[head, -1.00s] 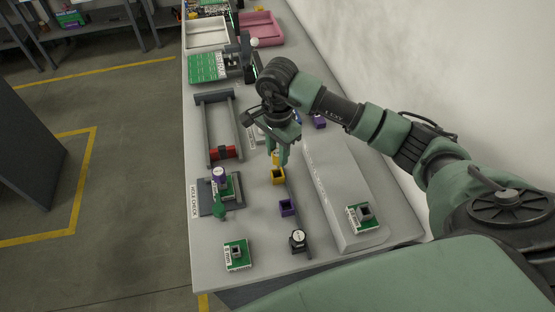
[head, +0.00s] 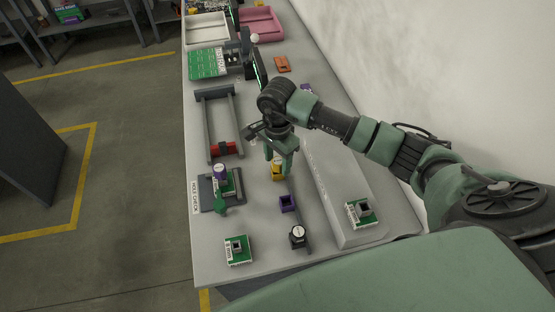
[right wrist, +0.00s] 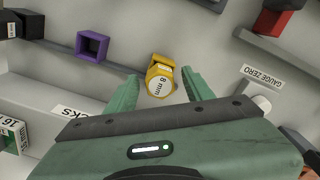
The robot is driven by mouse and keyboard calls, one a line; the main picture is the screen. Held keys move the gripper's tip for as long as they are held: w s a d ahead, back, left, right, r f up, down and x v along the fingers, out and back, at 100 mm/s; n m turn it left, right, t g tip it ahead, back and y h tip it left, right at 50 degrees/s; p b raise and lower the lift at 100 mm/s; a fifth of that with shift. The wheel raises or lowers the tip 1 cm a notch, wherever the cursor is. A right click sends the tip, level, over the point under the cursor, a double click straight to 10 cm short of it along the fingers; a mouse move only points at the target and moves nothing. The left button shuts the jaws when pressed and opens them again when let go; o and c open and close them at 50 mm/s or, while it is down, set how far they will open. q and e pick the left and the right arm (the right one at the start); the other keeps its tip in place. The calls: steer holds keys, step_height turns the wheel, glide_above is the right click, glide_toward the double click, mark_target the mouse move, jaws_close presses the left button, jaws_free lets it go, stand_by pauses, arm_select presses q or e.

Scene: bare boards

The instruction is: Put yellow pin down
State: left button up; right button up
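The yellow pin (head: 278,162), with a white cap marked "8 mm" in the right wrist view (right wrist: 160,86), stands in the square yellow holder (head: 278,175) on the bench. The holder's edge also shows beyond the cap in the right wrist view (right wrist: 162,60). My right gripper (head: 279,166) is right over the pin. In the right wrist view its two green fingers (right wrist: 161,78) are spread, one on each side of the pin, with a gap on both sides. How deep the pin sits is partly hidden. My left gripper is not in view.
An empty purple holder (head: 287,204) and a black pin (head: 298,236) stand nearer along the same strip. A long grey raised block (head: 335,190) lies right. Bare bench lies around the front-left board (head: 237,250).

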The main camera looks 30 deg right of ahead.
mark_target(277, 161)
steer(key=shift+r, duration=0.1)
steer(key=shift+r, duration=0.2)
step_height(277, 161, up, 12)
steer(key=b, duration=0.3)
steer(key=shift+b, duration=0.4)
steer(key=shift+f, duration=0.1)
